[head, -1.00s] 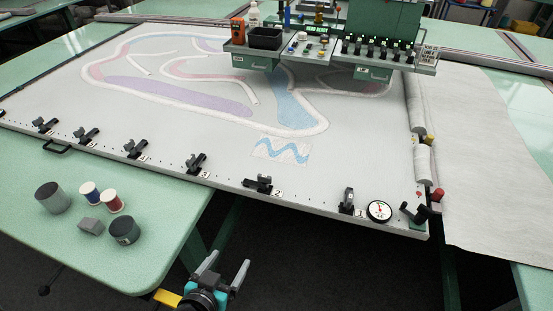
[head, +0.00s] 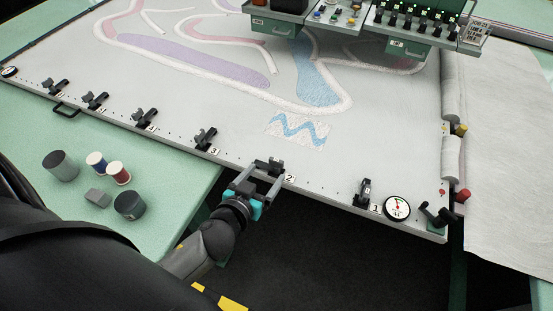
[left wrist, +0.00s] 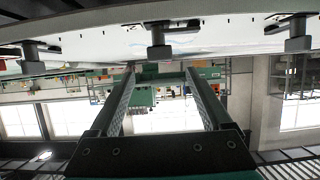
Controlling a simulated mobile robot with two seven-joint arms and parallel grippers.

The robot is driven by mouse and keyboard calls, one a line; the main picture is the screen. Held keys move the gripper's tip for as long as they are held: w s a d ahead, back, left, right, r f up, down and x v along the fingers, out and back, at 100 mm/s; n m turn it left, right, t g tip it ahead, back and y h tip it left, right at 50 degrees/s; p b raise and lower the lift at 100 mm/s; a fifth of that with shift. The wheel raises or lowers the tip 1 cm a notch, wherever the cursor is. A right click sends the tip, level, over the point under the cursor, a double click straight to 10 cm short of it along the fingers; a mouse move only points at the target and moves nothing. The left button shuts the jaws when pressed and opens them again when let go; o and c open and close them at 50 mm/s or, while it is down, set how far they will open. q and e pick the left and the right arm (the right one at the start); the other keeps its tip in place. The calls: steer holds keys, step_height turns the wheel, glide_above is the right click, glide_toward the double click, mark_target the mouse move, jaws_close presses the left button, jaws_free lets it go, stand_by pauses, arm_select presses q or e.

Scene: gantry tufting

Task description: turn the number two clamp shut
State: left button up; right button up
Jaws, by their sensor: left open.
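The number two clamp (head: 268,165) is a black clamp on the front edge of the white frame (head: 338,196), beside a "2" label (head: 290,178). It sits low and lengthwise along the edge, unlike the more upright number one clamp (head: 363,191). My left gripper (head: 265,174) is open, its two fingers reaching up to the edge at the number two clamp. In the left wrist view the open fingers (left wrist: 160,71) are apart with nothing between them, and a clamp (left wrist: 158,45) shows just above the gap. I cannot tell whether they touch it. My right gripper is out of view.
The number three clamp (head: 206,138) is left along the edge. A round gauge (head: 397,208) and a black crank (head: 436,214) are at the right corner. Spools and tins stand on the green table (head: 165,180) at left. Dark floor lies open below the edge.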

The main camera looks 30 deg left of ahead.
mark_target(275, 162)
arm_select(q)
steer(key=x, duration=0.8)
steer(key=shift+w+b, duration=0.2)
steer(key=shift+b, duration=0.15)
jaws_close()
stand_by(0.4)
